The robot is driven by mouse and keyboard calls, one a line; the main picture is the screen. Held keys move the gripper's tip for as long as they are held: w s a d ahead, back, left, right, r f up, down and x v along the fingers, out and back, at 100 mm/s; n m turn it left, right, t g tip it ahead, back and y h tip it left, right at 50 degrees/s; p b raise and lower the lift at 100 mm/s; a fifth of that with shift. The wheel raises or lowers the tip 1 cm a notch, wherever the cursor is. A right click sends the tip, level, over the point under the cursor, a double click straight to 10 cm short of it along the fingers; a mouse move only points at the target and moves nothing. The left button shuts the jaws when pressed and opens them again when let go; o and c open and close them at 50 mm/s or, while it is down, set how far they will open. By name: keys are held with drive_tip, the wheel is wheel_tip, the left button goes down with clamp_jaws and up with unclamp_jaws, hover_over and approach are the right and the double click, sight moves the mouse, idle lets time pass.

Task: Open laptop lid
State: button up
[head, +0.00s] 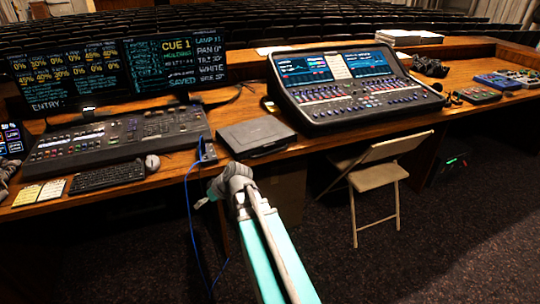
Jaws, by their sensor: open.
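The laptop (255,135) is a flat dark grey slab with its lid down. It lies on the wooden desk, between the lighting console and the sound mixer, close to the desk's front edge. My arm reaches up from the bottom of the head view, and its grey wrist end is in front of and below the laptop, to its left. My gripper (211,191) is small at the lower left of that wrist and apart from the laptop. It is open, with nothing seen in it; its fingers are hard to make out.
A lighting console (115,140) with monitors behind it, a keyboard (107,176) and a mouse (152,162) stand left of the laptop. A sound mixer (350,95) stands right. A blue cable (190,215) hangs off the desk front. A folding chair (380,177) stands at right.

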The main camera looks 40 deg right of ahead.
drive_tip(key=w+d+f+t+b, duration=0.1)
drive_tip(key=w+d+t+b, duration=0.25)
drive_tip(key=d, duration=0.45)
drive_tip(key=m+t+h+b, duration=0.3)
drive_tip(key=t+h+b, duration=0.45)
drive_tip(key=b, duration=0.25)
approach(270, 146)
drive_tip(key=s, duration=0.4)
drive_tip(key=shift+w+f+t+y, duration=0.2)
drive_tip(key=shift+f+t+y, duration=0.05)
drive_tip(key=shift+f+t, duration=0.15)
drive_tip(key=w, duration=0.4)
drive_tip(key=w+d, duration=0.1)
drive_tip(key=w, duration=0.8)
drive_tip(key=shift+w+d, duration=0.25)
drive_tip(key=shift+w, duration=0.15)
drive_tip(key=shift+r, duration=0.1)
drive_tip(key=c, duration=1.1)
